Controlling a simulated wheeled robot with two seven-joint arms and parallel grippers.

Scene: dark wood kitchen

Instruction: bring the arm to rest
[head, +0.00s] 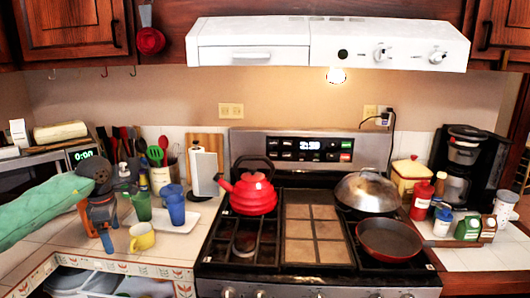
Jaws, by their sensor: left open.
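My left arm (40,205), in a green sleeve, comes in from the left over the counter. My left gripper (109,238) points down above the left counter, just left of a green cup and a yellow mug. It is open, and I see nothing between its fingers. My right gripper is not in view.
A green cup (142,206), a yellow mug (142,238) and blue cups (175,208) stand close to the gripper's right.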

